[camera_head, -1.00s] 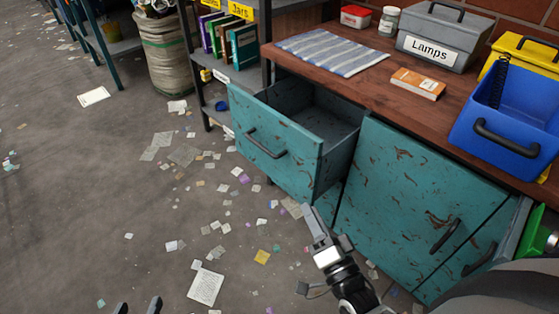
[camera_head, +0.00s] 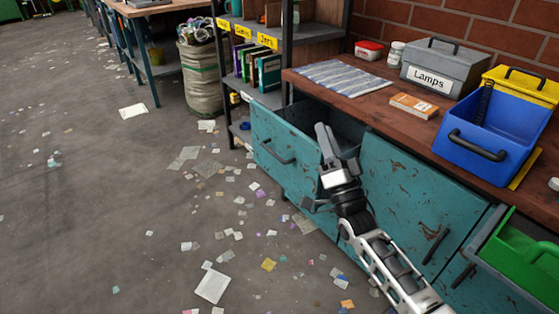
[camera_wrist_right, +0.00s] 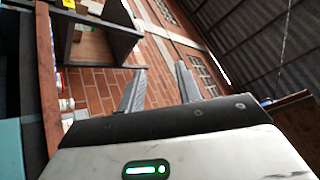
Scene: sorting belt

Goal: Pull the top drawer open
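The top drawer (camera_head: 268,148) is a worn teal drawer with a dark bar handle (camera_head: 277,151). In the head view it stands pulled out from under the wooden worktop, with part of its dark inside (camera_head: 308,112) showing. My right gripper (camera_head: 335,150) is raised in front of the drawer's right end and hides part of it. Touching or apart from the drawer, I cannot tell. In the right wrist view the two fingers of my right gripper (camera_wrist_right: 160,88) are spread with nothing between them. My left gripper is out of view.
A teal cupboard door (camera_head: 405,195) is right of the drawer, and an open drawer with a green bin (camera_head: 525,255) is at far right. The worktop (camera_head: 370,108) holds a Lamps box (camera_head: 430,70) and a blue bin (camera_head: 490,135). Littered floor lies left.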

